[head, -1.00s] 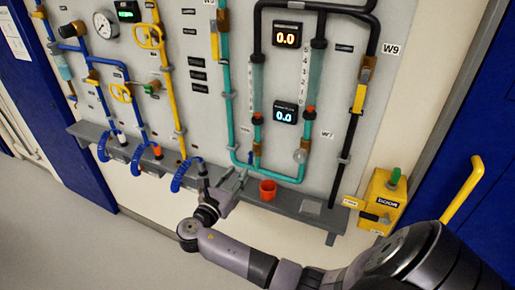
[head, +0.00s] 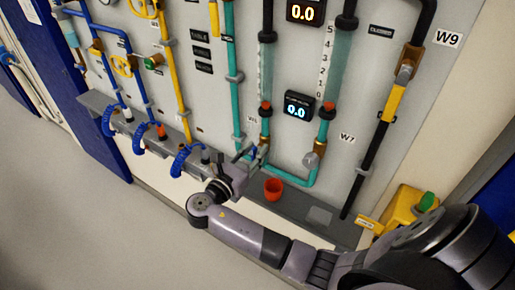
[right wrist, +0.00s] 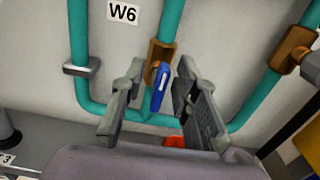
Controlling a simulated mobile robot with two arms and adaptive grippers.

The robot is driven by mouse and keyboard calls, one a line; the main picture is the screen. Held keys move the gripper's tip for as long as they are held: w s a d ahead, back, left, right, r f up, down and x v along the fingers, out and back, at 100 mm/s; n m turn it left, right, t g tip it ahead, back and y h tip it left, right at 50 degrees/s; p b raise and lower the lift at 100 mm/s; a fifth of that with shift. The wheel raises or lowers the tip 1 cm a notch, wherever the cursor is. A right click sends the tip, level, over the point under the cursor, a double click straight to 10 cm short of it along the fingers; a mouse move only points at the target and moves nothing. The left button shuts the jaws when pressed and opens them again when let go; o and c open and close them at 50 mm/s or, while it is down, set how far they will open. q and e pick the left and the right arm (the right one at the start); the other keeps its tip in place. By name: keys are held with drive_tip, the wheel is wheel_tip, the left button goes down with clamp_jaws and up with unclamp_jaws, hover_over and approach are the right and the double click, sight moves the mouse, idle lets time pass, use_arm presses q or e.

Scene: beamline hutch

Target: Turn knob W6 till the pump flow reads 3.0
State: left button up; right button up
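Knob W6 is a blue lever (right wrist: 160,88) on a bronze valve in a teal pipe, just below the W6 label (right wrist: 122,12) in the right wrist view. My right gripper (right wrist: 158,75) is open, with one finger on each side of the lever and gaps visible between. In the head view the right gripper (head: 250,157) is at the valve and partly hides it. The upper display (head: 303,12) reads 0.0 in orange and the lower display (head: 298,105) reads 0.0 in blue. Their captions are too small to read. My left gripper is not in view.
A second bronze valve (right wrist: 293,50) stands to the right. An orange-red cup (head: 273,188) sits on the grey shelf (head: 320,216) below the pipes. Blue coiled hoses (head: 182,160) hang left of the gripper. A yellow box (head: 402,208) is at the lower right.

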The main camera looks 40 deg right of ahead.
drive_tip(key=shift+s+a, duration=0.1)
drive_tip(key=shift+a, duration=0.1)
drive_tip(key=shift+c, duration=0.6)
drive_tip(key=shift+d, duration=0.1)
clamp_jaws()
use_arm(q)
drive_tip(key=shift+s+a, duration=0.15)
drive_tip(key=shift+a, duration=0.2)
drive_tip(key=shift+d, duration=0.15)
